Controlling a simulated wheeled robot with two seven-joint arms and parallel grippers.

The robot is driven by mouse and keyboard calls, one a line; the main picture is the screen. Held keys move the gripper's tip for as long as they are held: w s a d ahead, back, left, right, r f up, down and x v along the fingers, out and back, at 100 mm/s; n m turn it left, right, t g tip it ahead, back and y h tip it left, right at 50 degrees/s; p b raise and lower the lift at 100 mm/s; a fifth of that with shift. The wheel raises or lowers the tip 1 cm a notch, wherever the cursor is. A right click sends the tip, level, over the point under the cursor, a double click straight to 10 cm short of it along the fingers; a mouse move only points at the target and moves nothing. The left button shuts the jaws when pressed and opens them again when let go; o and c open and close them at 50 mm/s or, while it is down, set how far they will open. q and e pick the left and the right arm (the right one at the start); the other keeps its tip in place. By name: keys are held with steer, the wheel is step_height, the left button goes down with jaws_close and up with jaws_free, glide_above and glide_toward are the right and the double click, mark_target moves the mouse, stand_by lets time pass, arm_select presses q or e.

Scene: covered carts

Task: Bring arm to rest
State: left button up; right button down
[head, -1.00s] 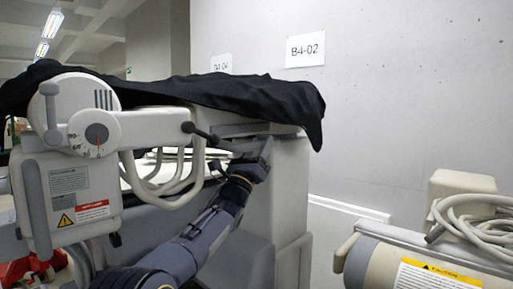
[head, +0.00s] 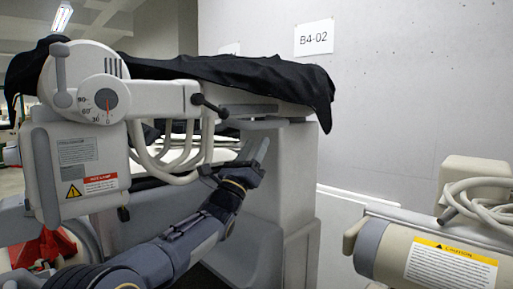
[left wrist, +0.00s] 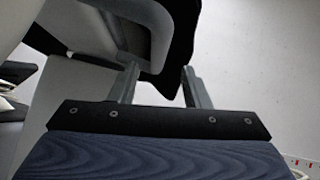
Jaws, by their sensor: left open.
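My left arm comes in from the lower left of the head view, and its gripper (head: 259,152) is raised in front of the covered cart's pale grey side panel (head: 300,190). In the left wrist view the two fingers of this gripper (left wrist: 158,88) stand apart with nothing held between them. Beyond the fingertips are the cart's pale underside edge and the hanging black cover (left wrist: 180,45). I cannot tell whether the fingers touch the cart. My right gripper is not in view.
The black cover (head: 220,72) drapes over the cart top. A white unit with a dial (head: 105,95), a lever and looped hoses (head: 165,165) is at left. A beige cylinder with a caution label (head: 450,265) and coiled hose is at lower right. A concrete wall with sign B4-02 (head: 314,39) stands behind.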

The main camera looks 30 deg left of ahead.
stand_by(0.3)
arm_select(q)
steer(key=s+a+f+n+g+y, duration=0.55)
steer(key=f+n, duration=0.25)
steer(key=n, duration=0.7)
steer(key=s+d+f+n+g+p, duration=0.1)
steer(key=s+d+f+n+g, duration=0.2)
steer(key=s+f+n+g, duration=0.35)
steer(key=s+d+f+n+g+h, duration=0.1)
steer(key=s+d+f+n+g, duration=0.2)
steer(key=s+f, duration=0.4)
steer(key=s+d+f+n+g+h, duration=0.2)
steer(key=s+d+f+n, duration=0.4)
steer(key=s, duration=0.4)
steer(key=s+d+f+n+g+h+p, duration=0.1)
steer(key=s+d+f+n+g, duration=0.3)
steer(key=s+f, duration=0.5)
steer(key=shift+s+d+f+n+h, duration=0.3)
steer(key=shift+d+f+n+h, duration=0.4)
steer(key=shift+n, duration=0.25)
